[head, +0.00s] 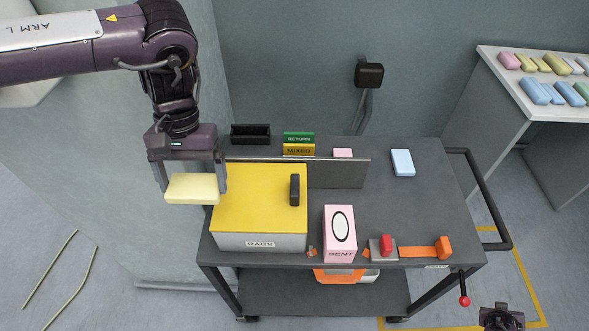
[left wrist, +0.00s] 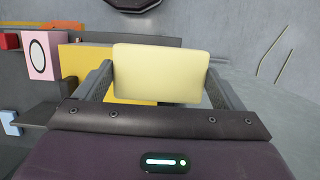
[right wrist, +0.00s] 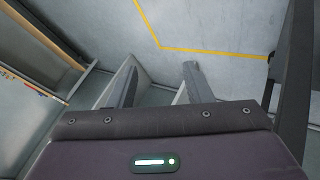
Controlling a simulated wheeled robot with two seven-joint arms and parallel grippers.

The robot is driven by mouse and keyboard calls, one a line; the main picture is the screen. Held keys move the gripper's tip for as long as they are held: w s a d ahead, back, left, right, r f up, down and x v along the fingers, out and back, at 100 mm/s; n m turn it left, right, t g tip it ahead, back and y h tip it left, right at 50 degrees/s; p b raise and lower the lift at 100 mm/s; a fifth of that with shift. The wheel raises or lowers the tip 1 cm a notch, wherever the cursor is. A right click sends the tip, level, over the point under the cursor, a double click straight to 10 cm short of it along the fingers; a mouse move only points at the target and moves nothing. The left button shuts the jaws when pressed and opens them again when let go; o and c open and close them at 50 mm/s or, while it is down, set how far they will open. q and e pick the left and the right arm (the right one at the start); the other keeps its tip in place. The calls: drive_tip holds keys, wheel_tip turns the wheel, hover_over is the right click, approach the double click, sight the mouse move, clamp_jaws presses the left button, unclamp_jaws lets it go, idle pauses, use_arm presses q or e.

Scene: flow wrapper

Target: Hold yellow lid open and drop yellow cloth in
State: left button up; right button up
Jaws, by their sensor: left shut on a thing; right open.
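The yellow lid (head: 250,205) lies shut on the grey box labelled RAGS (head: 245,241) at the left of the cart top. A black handle (head: 295,190) stands near the lid's right edge. My left gripper (head: 192,188) is shut on the pale yellow cloth (head: 188,189), a flat block, and holds it above and beside the lid's left edge. The cloth also fills the middle of the left wrist view (left wrist: 161,73). My right gripper (right wrist: 160,85) is open and empty over the floor; part of it shows at the head view's bottom right (head: 502,318).
A pink SENT box (head: 340,240) stands right of the RAGS box. A red button (head: 386,244) and an orange piece (head: 444,248) lie along the front edge. A blue block (head: 403,162) lies at the back right. A grey divider (head: 340,174) stands behind the lid.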

drive_tip(key=w+d+r+m+h, duration=0.2)
drive_tip(key=w+d+r, duration=0.2)
drive_tip(key=d+r, duration=0.45)
drive_tip(key=w+d+r+m+h, duration=0.2)
drive_tip(key=w+d+r, duration=0.2)
drive_tip(key=d+r, duration=0.5)
drive_tip(key=w+a+r+m+t, duration=0.1)
drive_tip(key=w+a+r+m, duration=0.1)
drive_tip(key=w+a+r, duration=0.65)
use_arm(q)
drive_tip(key=shift+w, duration=0.1)
use_arm(e)
drive_tip(key=w+a+r+y, duration=0.1)
drive_tip(key=w+a+y, duration=0.1)
drive_tip(key=w+a, duration=0.5)
drive_tip(key=w+a+y, duration=0.2)
drive_tip(key=w+a, duration=0.3)
drive_tip(key=a, duration=0.4)
wheel_tip(320, 180, up, 18)
drive_tip(key=n+y, duration=0.7)
drive_tip(key=n, duration=0.2)
hover_over(295, 186)
drive_tip(key=s, duration=0.4)
drive_tip(key=x, duration=1.2)
drive_tip(key=shift+s+a+f, duration=0.1)
drive_tip(key=shift+s, duration=0.15)
